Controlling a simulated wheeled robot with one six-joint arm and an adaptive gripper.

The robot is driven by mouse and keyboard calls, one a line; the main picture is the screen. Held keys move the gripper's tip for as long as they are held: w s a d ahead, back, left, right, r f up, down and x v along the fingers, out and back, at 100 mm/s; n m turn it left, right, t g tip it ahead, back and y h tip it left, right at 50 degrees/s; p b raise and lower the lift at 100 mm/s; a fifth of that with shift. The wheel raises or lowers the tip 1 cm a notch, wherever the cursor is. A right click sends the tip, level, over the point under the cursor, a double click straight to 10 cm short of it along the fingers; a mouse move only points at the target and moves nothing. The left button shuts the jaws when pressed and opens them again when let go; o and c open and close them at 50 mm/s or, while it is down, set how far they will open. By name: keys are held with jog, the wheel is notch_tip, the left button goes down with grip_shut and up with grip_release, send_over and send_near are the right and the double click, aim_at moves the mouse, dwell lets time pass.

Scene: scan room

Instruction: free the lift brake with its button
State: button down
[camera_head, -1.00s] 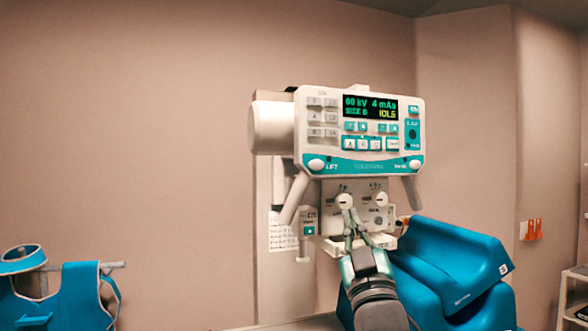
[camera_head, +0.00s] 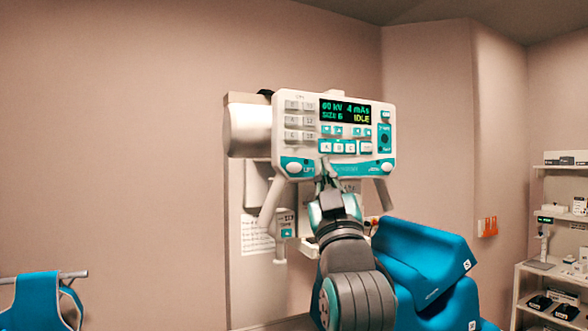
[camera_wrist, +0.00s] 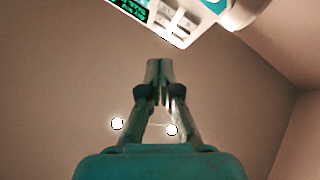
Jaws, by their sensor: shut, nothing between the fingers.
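The white and teal control head (camera_head: 355,110) hangs ahead of me, its display lit and reading IDLE. A white oval button (camera_head: 294,168) beside the word LIFT sits at the left of its teal lower strip. A similar oval button (camera_head: 387,167) sits at the right end. My gripper (camera_head: 325,162) is shut and empty, pointing up in front of the lower strip, right of the LIFT button. It hides part of the strip. In the wrist view, the shut fingertips (camera_wrist: 160,65) are apart in the picture from the control head (camera_wrist: 170,15) at the top.
Two angled handles hang below the head, the left one (camera_head: 270,205) near the LIFT button's side. A blue padded seat (camera_head: 425,255) stands at lower right. Shelves (camera_head: 540,270) are at far right, a blue apron (camera_head: 38,300) at lower left. The wall left is clear.

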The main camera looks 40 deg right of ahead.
aim_at(301, 171)
jog(key=shift+w+d, duration=0.4)
jog(key=shift+w, duration=0.95)
jog(key=shift+w+d, duration=0.35)
jog(key=shift+w, duration=1)
jog(key=shift+w+d, duration=0.4)
jog(key=shift+w, duration=0.95)
jog(key=shift+w, duration=0.15)
jog(key=shift+w+d, duration=0.15)
jog(key=shift+w, duration=0.15)
jog(key=shift+w+d, duration=0.1)
jog(key=shift+w, duration=0.25)
jog(key=shift+s, duration=0.15)
jog(key=shift+s+a, duration=0.25)
jog(key=shift+s, duration=0.4)
jog(key=shift+s, duration=0.1)
jog(key=s, duration=0.2)
jog(key=s+a, duration=0.1)
jog(key=s, duration=0.1)
jog(key=shift+s+a, duration=0.2)
jog(key=shift+s, duration=0.1)
